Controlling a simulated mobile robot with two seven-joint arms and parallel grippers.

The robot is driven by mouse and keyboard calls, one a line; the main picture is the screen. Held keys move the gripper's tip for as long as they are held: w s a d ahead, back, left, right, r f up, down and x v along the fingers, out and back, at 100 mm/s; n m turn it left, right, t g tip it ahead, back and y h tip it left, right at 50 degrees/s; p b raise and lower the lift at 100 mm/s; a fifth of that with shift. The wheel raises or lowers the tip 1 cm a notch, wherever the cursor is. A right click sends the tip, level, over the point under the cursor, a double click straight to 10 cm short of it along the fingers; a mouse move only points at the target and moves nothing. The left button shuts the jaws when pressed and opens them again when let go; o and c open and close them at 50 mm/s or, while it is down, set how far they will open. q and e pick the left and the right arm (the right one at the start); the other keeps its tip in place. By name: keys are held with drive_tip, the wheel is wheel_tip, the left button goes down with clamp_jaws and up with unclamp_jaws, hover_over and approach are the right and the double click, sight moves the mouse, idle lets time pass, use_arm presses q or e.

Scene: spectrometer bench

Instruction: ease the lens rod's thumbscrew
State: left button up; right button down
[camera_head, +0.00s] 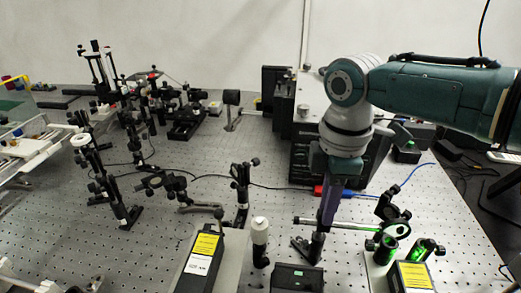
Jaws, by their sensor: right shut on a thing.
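My right gripper (327,222) comes down from the upper right, its fingers pointing down at a dark post (317,246) on the bench. It is shut on a small part at the top of this post, by the pale horizontal rod (350,225). That part, by its place the lens rod's thumbscrew, is hidden by the fingers. A round lens in a dark mount (399,229) stands just right of the rod's end. My left gripper is not in view.
Black boxes with yellow labels (205,247) stand at the front. A white-topped post (260,232) is left of my gripper. Green-lit cylinders (420,249) stand close on the right. Optic mounts (240,185) stand at left.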

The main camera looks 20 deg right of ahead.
drive_tip(key=shift+n, duration=1.9)
drive_tip(key=c, duration=0.8)
unclamp_jaws()
wheel_tip(320, 180, up, 10)
